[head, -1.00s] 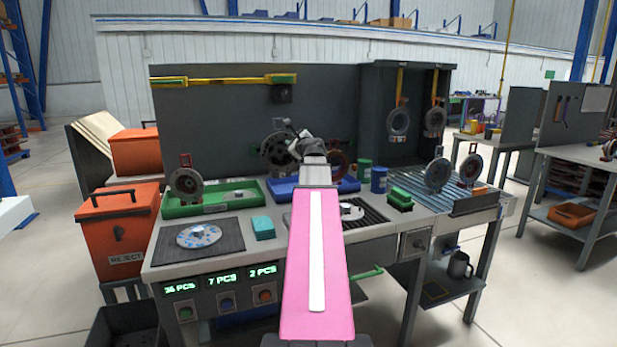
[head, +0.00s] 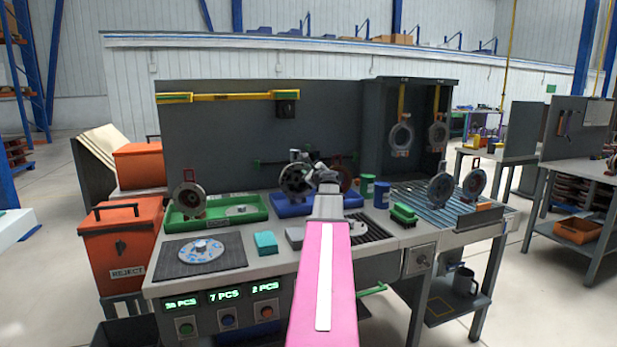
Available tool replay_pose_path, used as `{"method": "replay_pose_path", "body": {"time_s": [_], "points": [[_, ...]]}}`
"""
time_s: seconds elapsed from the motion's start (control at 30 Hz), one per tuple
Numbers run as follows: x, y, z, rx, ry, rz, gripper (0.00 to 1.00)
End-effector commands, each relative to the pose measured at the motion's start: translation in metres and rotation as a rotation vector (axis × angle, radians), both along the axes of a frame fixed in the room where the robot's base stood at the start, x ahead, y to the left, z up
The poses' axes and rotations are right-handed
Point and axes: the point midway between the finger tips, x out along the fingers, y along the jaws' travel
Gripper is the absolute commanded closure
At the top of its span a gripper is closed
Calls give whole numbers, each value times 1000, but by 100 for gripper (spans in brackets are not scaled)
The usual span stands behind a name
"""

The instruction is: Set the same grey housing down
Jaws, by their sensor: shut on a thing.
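The grey housing (head: 295,179) is a round, dark flanged part with a central bore. It stands upright just left of my gripper (head: 313,174), which is shut on it at its right side. The fingertips are small and partly hidden by the wrist. The housing shows in front of the back panel, at the far side of the blue tray (head: 284,208). Its lower edge is close to the tray; I cannot tell whether they touch. My pink arm covers part of the bench in front.
A green tray (head: 178,222) with an upright housing (head: 189,200) stands left. A dark mat (head: 168,268) carries a blue-spotted disc (head: 202,251). Two housings hang in the cabinet; others stand by the roller rack (head: 441,188).

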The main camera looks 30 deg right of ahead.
Motion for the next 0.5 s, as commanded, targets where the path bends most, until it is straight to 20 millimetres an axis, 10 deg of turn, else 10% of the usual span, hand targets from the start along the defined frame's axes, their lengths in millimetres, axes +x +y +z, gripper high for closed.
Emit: {"method": "replay_pose_path", "body": {"time_s": [0.5], "points": [[0,0,-21,2,-2,0,99]]}}
